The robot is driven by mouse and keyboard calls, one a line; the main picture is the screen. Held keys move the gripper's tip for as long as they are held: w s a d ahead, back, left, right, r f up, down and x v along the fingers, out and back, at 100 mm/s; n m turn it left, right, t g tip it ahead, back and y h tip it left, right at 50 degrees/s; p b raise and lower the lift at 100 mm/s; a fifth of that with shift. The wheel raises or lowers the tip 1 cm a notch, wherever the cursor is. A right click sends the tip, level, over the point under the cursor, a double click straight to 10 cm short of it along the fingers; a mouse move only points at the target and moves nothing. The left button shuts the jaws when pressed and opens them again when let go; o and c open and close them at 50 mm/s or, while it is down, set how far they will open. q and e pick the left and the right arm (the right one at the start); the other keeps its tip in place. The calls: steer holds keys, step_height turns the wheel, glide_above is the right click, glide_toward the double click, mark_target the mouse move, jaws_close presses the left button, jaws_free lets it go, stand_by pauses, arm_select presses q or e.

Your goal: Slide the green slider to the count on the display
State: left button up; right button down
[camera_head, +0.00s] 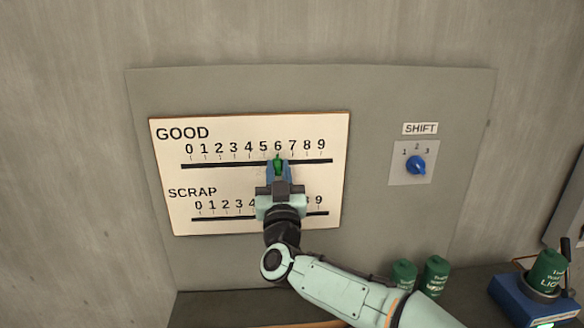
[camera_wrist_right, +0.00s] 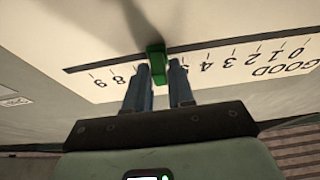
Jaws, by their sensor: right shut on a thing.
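The green slider (camera_head: 278,160) sits on the upper GOOD track of the white scale board (camera_head: 335,130), at about the 6 mark. My right gripper (camera_head: 279,168) is shut on the slider from below and in front. In the right wrist view the green slider (camera_wrist_right: 156,64) stands between the two fingers of my right gripper (camera_wrist_right: 165,78), with 8 and 9 to its left and 4 down to 0 to its right. The gripper covers the middle of the SCRAP scale. I cannot make out a display with a count. My left gripper is not in view.
A blue SHIFT knob (camera_head: 416,165) is on the grey panel (camera_head: 375,95), right of the board. Green cans (camera_head: 436,275) stand low at the right. A blue device (camera_head: 530,298) with a green can on it stands at the lower right edge.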

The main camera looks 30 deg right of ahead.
steer(key=shift+s+d, duration=0.1)
steer(key=shift+d, duration=0.05)
steer(key=c, duration=1.1)
jaws_free()
steer(key=shift+s+a+f, duration=0.2)
steer(key=shift+s+a, duration=0.1)
steer(key=shift+s, duration=0.05)
steer(key=shift+b+v, duration=1.7)
steer(key=shift+v, duration=4.5)
